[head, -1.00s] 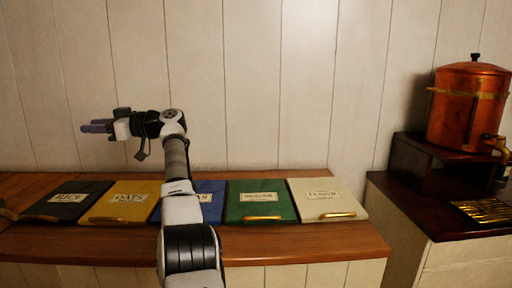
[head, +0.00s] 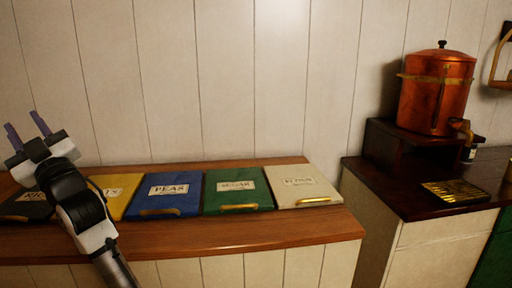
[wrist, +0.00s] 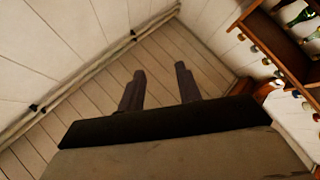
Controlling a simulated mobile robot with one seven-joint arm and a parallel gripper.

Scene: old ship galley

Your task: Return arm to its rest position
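My gripper (head: 27,137) is at the left of the head view, raised in front of the left end of the wooden counter. Its two fingers point up and stand apart with nothing between them. In the wrist view my gripper (wrist: 160,88) also shows two dark fingers with a clear gap. Beyond them are pale panelled surfaces. My arm comes up from the bottom left of the head view and hides part of the leftmost lids.
The wooden counter (head: 240,235) holds dark, yellow (head: 117,190), blue (head: 166,195), green (head: 238,190) and cream (head: 299,186) labelled lids. A copper urn (head: 433,95) stands on a dark cabinet at right. A rack with bottles (wrist: 280,45) shows in the wrist view.

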